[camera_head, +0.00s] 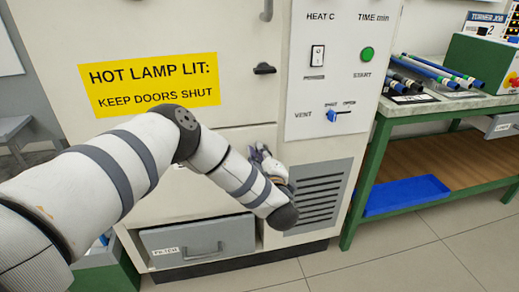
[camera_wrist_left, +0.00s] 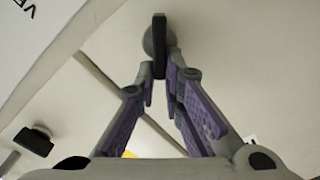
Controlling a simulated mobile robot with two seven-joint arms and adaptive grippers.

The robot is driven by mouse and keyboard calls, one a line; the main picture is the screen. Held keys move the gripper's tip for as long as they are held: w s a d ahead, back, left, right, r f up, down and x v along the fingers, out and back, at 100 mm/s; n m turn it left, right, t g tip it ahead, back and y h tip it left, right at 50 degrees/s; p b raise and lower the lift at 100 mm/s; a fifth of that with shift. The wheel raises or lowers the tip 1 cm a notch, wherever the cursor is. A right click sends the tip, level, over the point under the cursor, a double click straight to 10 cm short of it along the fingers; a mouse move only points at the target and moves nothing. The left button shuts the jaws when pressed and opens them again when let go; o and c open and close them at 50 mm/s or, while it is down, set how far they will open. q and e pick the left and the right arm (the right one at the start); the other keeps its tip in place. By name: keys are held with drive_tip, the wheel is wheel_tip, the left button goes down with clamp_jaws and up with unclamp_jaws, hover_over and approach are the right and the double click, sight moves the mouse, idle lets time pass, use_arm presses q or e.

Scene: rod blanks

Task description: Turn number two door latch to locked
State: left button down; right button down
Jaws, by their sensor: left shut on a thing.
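My left gripper (camera_head: 264,153) is at the lower door (camera_head: 235,139) of the cream cabinet, below the black upper latch (camera_head: 264,69). In the left wrist view its purple-padded fingers (camera_wrist_left: 163,72) are closed on a black latch lever (camera_wrist_left: 159,28) on a round grey boss. The lever lies along the line of the fingers. The upper latch also shows at the lower left of the wrist view (camera_wrist_left: 33,141), apart from the fingers. In the head view the gripper hides the held latch. No door number is readable. My right gripper is out of view.
A control panel (camera_head: 335,95) with a switch, green button and blue vent lever (camera_head: 339,116) is right of the doors. A vent grille (camera_head: 318,198) and grey drawer (camera_head: 197,240) are below. A green bench (camera_head: 362,190) with rods stands at right; the floor before it is clear.

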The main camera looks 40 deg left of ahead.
use_arm(q)
drive_tip(key=shift+s+a+f+n, duration=0.1)
drive_tip(key=shift+f+n, duration=0.15)
drive_tip(key=shift+n, duration=0.95)
drive_tip(key=shift+d+f+n, duration=0.1)
drive_tip(key=shift+f+n, duration=0.15)
drive_tip(key=shift+n, duration=0.95)
drive_tip(key=shift+s+a+f+n, duration=0.1)
drive_tip(key=shift+f+n, duration=0.15)
drive_tip(key=shift+n, duration=0.95)
drive_tip(key=c, duration=1.7)
unclamp_jaws()
